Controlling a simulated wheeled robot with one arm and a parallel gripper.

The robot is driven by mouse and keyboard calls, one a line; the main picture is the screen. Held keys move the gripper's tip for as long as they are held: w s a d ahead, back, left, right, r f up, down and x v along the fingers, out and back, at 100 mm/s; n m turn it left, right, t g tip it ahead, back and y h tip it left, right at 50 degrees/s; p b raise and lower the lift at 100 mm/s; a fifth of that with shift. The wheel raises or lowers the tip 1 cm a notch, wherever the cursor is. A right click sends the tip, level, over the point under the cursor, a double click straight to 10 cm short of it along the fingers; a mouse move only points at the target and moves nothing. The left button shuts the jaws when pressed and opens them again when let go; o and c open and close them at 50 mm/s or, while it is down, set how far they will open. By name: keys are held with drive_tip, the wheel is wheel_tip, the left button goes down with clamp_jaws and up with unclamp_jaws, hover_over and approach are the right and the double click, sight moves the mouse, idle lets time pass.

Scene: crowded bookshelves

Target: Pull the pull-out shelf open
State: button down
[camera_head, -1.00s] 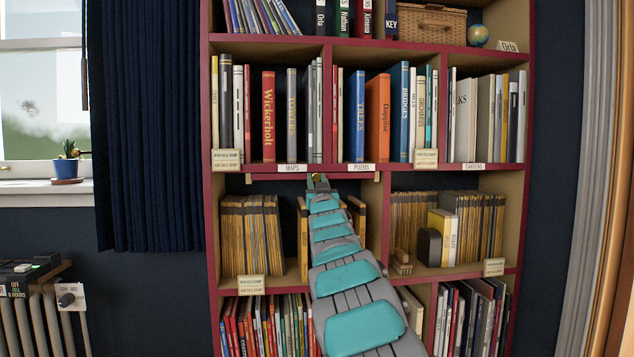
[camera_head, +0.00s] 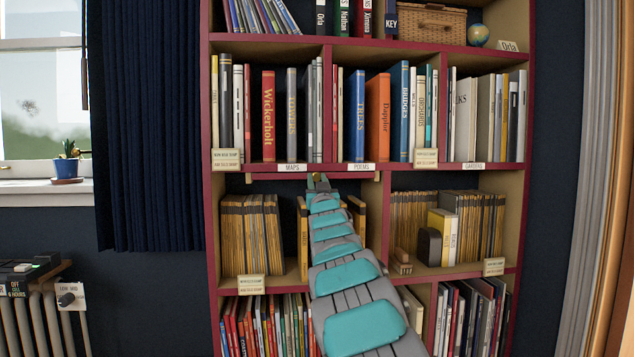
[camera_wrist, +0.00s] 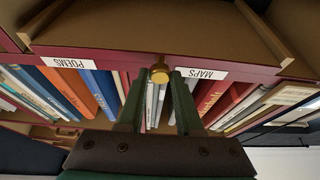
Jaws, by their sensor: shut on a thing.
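The pull-out shelf (camera_head: 275,177) is a thin wooden board tucked right under the bookcase's middle ledge, below the MAPS and POEMS labels. In the wrist view its tan surface (camera_wrist: 150,38) fills the top middle, between two side rails. A small round brass knob (camera_wrist: 159,73) sits at the middle of its front edge. My gripper (camera_head: 318,180) is at the knob, with my arm rising from below. In the wrist view the green fingers of my gripper (camera_wrist: 157,77) stand on either side of the knob, shut on it. The head view hides the contact behind my gripper.
Packed books, including Wickerholt (camera_head: 268,117) and an orange book (camera_head: 377,117), stand on the ledge just above. Tan files (camera_head: 250,235) and a yellow book (camera_head: 438,237) fill the bays below. The bookcase side (camera_head: 212,215) bounds the left.

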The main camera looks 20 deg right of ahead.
drive_tip(key=s+a+b, duration=0.2)
drive_tip(key=s+a, duration=0.1)
drive_tip(key=s, duration=0.7)
drive_tip(key=s+a+b, duration=0.1)
drive_tip(key=s+a, duration=0.2)
drive_tip(key=s, duration=0.8)
drive_tip(key=shift+b, duration=0.4)
drive_tip(key=shift+s, duration=0.1)
drive_tip(key=c, duration=0.6)
unclamp_jaws()
